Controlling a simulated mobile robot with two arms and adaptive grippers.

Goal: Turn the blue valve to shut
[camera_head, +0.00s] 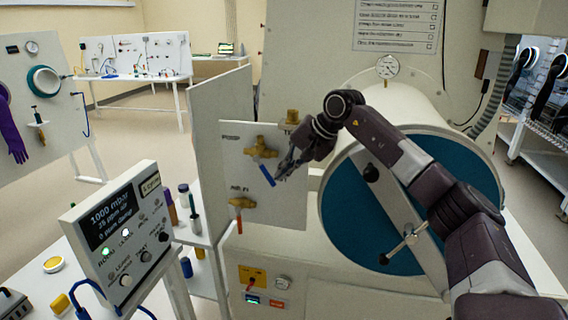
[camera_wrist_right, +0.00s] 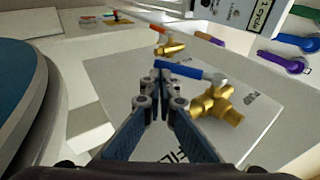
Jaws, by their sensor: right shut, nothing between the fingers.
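The blue valve has a brass body (camera_head: 262,152) on the pale upright panel, with a blue lever (camera_head: 266,175) slanting down and to the right from it. In the right wrist view the blue lever (camera_wrist_right: 180,71) runs left from a pale hub by the brass body (camera_wrist_right: 215,103). My right gripper (camera_head: 279,176) is shut and empty, its tips right beside the lever. In the wrist view the gripper tips (camera_wrist_right: 158,80) lie just below the lever's free end; I cannot tell whether they touch it. My left gripper is out of view.
A second valve with an orange lever (camera_head: 241,203) sits lower on the same panel (camera_head: 222,175). A large round teal door (camera_head: 365,235) with a crossbar is to the right, behind my right arm. A control box (camera_head: 118,235) stands at left front.

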